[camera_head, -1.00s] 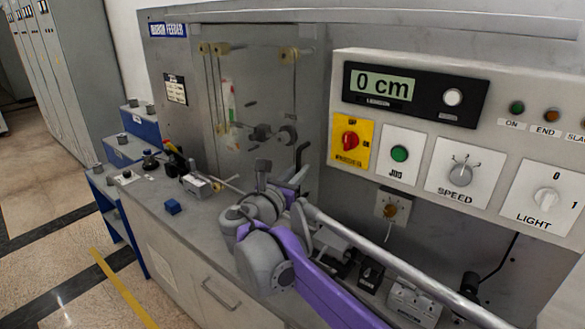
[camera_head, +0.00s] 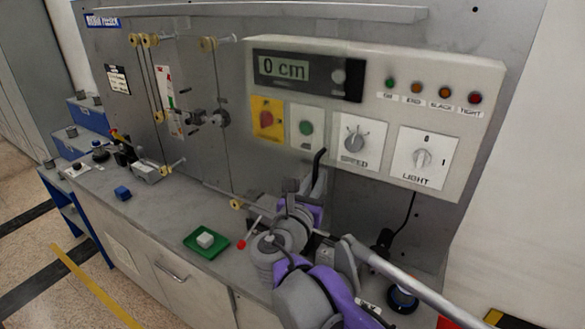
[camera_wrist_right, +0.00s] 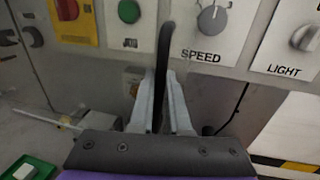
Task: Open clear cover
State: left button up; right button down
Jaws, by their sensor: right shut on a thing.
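My right gripper (camera_head: 300,200) is shut on a slim black handle (camera_head: 319,163). In the right wrist view, the gripper's two grey fingers (camera_wrist_right: 161,100) flank the handle (camera_wrist_right: 163,48), which rises upright between them. The handle stands in front of the machine, just below and in front of the control panel. The clear cover is too transparent for me to make out its edges or how far it is open. The pulleys and guides (camera_head: 208,44) behind its place show plainly. My left gripper is not in view.
The control panel (camera_head: 375,95) with knobs and buttons is close behind the right gripper. The bench front has some bare room.

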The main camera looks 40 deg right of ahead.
aim_at(333, 175)
jog(key=shift+s+d, duration=0.35)
jog(key=shift+s, duration=0.4)
jog(key=shift+s+d, duration=0.3)
jog(key=shift+s, duration=0.45)
jog(key=c, duration=0.9)
grip_release()
jog(key=v, duration=1.1)
jog(key=shift+d, duration=0.1)
jog(key=shift+f, duration=0.1)
